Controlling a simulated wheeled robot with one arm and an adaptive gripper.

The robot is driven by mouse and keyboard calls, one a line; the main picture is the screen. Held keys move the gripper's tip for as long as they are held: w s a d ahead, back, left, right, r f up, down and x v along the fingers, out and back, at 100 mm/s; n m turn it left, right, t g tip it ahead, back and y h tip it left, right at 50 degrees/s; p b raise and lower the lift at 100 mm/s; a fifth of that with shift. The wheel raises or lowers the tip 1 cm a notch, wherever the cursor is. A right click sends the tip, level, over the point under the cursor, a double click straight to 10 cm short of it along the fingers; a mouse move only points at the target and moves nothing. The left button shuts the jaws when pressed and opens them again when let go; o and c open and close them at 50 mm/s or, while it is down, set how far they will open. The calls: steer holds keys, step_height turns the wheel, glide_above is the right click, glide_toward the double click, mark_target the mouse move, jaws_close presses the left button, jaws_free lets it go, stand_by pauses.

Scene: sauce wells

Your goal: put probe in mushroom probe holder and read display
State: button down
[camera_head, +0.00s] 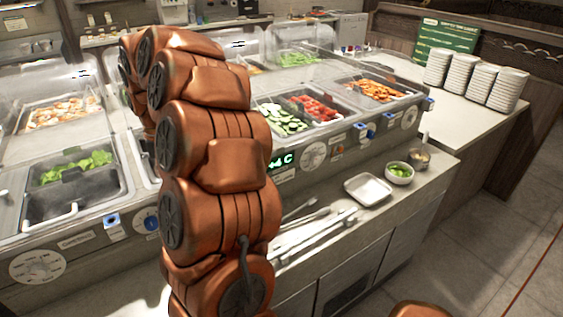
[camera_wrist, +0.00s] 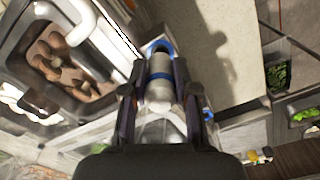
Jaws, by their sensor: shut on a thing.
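In the wrist view, my gripper (camera_wrist: 160,94) is shut on a silver cylindrical probe (camera_wrist: 160,68) with a blue band around it. The probe's far end is at a blue ring-shaped fitting (camera_wrist: 152,46) on the counter's edge; I cannot tell whether it is inside it. A pan of brown mushrooms (camera_wrist: 56,60) lies to the left of the probe. In the head view, my gripper and the probe are hidden behind my copper arm. A green lit display (camera_head: 281,160) on the counter front is partly covered by my arm; its visible part appears to read "44 C".
The food counter holds several pans, including lettuce (camera_head: 75,168), cucumber (camera_head: 279,119) and tomatoes (camera_head: 316,107). Blue fittings and round dials (camera_head: 314,156) line its front. Tongs (camera_head: 316,236), a white tray (camera_head: 368,189) and small bowls (camera_head: 399,173) occupy the lower ledge. Plate stacks (camera_head: 508,89) stand right.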

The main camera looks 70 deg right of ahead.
steer(key=shift+r+p, duration=0.9)
steer(key=shift+r, duration=2.1)
